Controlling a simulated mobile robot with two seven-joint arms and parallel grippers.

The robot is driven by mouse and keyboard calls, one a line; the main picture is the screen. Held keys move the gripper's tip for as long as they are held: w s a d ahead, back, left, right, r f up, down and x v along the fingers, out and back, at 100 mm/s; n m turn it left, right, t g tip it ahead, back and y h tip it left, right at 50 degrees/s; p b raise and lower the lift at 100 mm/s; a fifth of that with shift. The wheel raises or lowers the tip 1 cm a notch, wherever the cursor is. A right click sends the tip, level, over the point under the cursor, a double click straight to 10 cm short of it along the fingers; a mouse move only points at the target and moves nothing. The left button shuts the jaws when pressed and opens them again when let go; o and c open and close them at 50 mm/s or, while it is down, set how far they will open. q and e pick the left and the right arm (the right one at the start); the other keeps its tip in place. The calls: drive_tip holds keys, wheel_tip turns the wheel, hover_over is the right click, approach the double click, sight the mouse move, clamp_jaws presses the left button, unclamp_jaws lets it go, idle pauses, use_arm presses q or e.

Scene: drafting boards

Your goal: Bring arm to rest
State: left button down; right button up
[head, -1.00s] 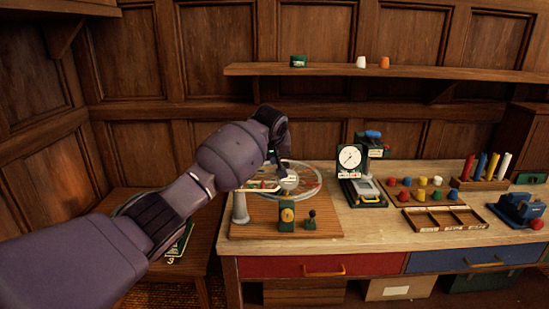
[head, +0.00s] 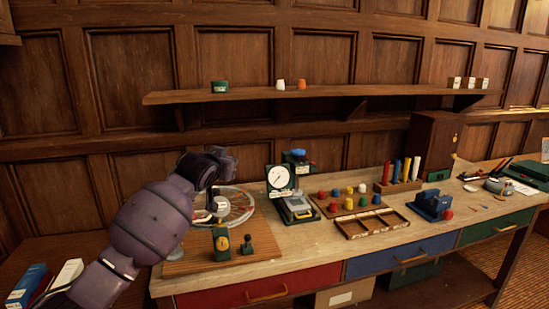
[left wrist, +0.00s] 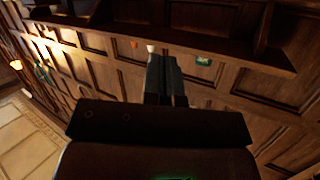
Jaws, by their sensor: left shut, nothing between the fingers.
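My left arm comes in from the lower left of the head view, and its gripper (head: 213,201) is over the left end of the workbench, in front of the spoked wheel (head: 235,207). The left wrist view shows the two dark fingers (left wrist: 164,66) side by side and shut, with nothing between them. That view looks toward the panelled wall and the shelf, tilted. My right gripper is in neither view.
The workbench (head: 300,260) holds a wooden board (head: 190,262) with small devices, a dial gauge (head: 280,182), colored pegs (head: 350,196), an empty divided tray (head: 371,223) and a blue device (head: 432,204). A wall shelf (head: 340,92) runs above. Books (head: 28,286) lie at lower left.

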use_arm(q)
drive_tip(key=s+a+f+n+g+y, duration=0.1)
drive_tip(key=s+a+f, duration=0.3)
drive_tip(key=s+f, duration=0.9)
drive_tip(key=s+a+f+n+g+y, duration=0.1)
drive_tip(key=s+a+f, duration=0.4)
drive_tip(key=s+f, duration=0.9)
drive_tip(key=s+a+f+n+g+y, duration=0.1)
drive_tip(key=s+a+f, duration=0.4)
drive_tip(key=s+f, duration=0.9)
drive_tip(key=s, duration=0.7)
drive_tip(key=shift+a+f+y+b, duration=0.2)
drive_tip(key=shift+f+y+b, duration=0.05)
drive_tip(key=shift+y+b, duration=0.1)
